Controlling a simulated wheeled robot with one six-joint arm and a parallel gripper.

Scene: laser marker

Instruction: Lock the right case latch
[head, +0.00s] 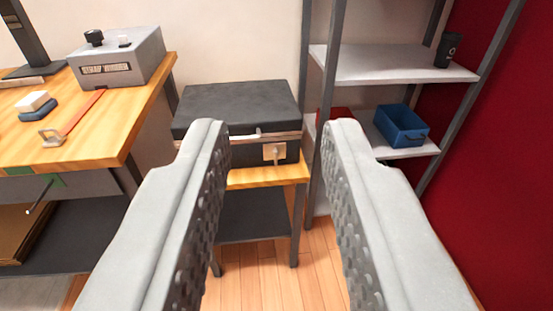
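The dark grey case (238,104) is closed and sits on a small wooden-topped stand (268,175) in the middle of the head view. The right case latch (274,152) shows as a pale metal plate on the front face, near the right end. Whether it is locked is too small to tell. A pale handle (245,136) runs along the front seam. My gripper (283,140) is open and empty, its two fingers wide apart in front of the case. The left finger hides the left part of the case front, so no left latch shows.
A metal shelf (390,68) at right holds a blue bin (401,125) and a dark cup (447,50). The wooden floor (265,268) before the stand is clear.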

